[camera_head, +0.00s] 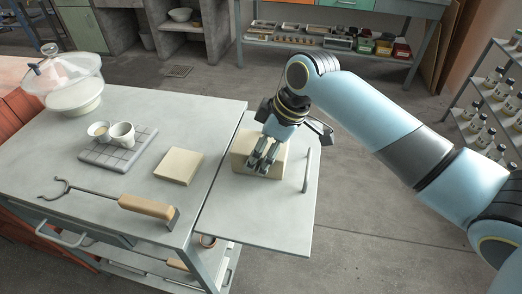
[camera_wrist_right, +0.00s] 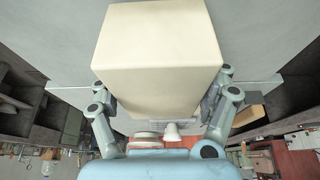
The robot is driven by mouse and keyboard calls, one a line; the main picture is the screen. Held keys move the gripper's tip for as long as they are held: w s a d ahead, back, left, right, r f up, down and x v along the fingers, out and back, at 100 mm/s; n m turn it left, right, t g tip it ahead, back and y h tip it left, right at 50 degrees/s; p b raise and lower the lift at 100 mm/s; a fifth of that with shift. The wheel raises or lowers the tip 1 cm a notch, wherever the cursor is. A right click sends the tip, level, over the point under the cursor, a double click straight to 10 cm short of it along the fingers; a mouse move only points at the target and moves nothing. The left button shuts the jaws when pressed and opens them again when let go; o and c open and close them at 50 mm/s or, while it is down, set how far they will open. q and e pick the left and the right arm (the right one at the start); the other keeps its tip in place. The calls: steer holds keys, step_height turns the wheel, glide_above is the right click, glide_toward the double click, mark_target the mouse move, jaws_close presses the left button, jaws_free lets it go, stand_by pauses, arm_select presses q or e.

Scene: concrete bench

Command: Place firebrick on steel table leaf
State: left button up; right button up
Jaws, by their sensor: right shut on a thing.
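The firebrick, a thick cream block (camera_head: 242,160), is at the steel table leaf (camera_head: 255,222), toward its back left. My right gripper (camera_head: 263,160) comes down over it from above and is shut on it. In the right wrist view the firebrick (camera_wrist_right: 155,50) fills the middle, with one finger on each side. It looks level on the leaf, but I cannot tell for certain whether its underside touches. My left gripper is not in view.
The leaf's front is clear.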

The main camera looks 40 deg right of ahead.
steer(key=shift+f, duration=0.2)
steer(key=o, duration=1.6)
steer(key=p+v, duration=0.1)
steer(key=v, duration=1.1)
